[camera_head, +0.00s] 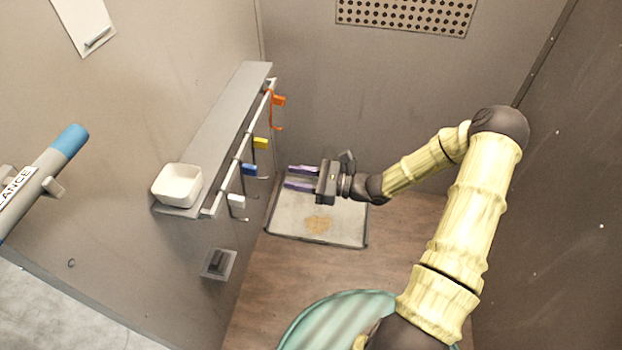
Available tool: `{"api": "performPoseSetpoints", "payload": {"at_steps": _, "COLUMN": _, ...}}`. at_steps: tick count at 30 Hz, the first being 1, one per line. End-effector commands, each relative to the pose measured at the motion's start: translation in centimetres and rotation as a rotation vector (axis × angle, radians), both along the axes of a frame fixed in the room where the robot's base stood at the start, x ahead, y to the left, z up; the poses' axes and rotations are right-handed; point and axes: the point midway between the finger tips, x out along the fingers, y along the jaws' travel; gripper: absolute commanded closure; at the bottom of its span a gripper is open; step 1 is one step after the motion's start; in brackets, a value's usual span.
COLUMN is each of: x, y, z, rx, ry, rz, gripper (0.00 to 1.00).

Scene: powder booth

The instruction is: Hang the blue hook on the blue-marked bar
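A blue marker (250,169) sits at the end of one of several short bars on the rail along the left wall. A thin dark wire-like shape hangs below it. I cannot make out a separate blue hook. My gripper (288,178) is right of the blue marker and points left toward the rail. Its two purple fingers are apart, with nothing visible between them. An orange marker (279,101) with an orange hook shape (277,128) below it is at the rail's far end.
A yellow marker (260,143) and a white marker (236,201) flank the blue one. A grey shelf (215,125) above the rail holds a white bowl (177,186). A grey floor tray (345,235) lies below my gripper. A blue-tipped lance (40,178) is at left.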

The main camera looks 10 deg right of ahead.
Motion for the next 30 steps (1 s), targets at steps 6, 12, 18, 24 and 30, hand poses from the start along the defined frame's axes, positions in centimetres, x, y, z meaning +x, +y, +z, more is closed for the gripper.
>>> {"api": "performPoseSetpoints", "payload": {"at_steps": 6, "x": 0.0, "y": -0.3, "z": 0.0, "rx": -0.003, "ry": 0.000, "rz": -0.004, "gripper": 0.64}}
{"api": "performPoseSetpoints", "payload": {"at_steps": 12, "x": 0.3, "y": 0.3, "z": -0.1, "rx": -0.004, "ry": 0.000, "rz": -0.006, "gripper": 0.64}}
{"api": "performPoseSetpoints", "payload": {"at_steps": 18, "x": 1.1, "y": 2.7, "z": -0.3, "rx": -0.004, "ry": 0.000, "rz": -0.005, "gripper": 0.64}}
{"api": "performPoseSetpoints", "payload": {"at_steps": 24, "x": 2.2, "y": 5.8, "z": -0.3, "rx": -0.006, "ry": -0.002, "rz": -0.002, "gripper": 0.64}}
{"api": "performPoseSetpoints", "payload": {"at_steps": 30, "x": 3.3, "y": 8.9, "z": 0.1, "rx": -0.004, "ry": 0.000, "rz": -0.002, "gripper": 0.64}}
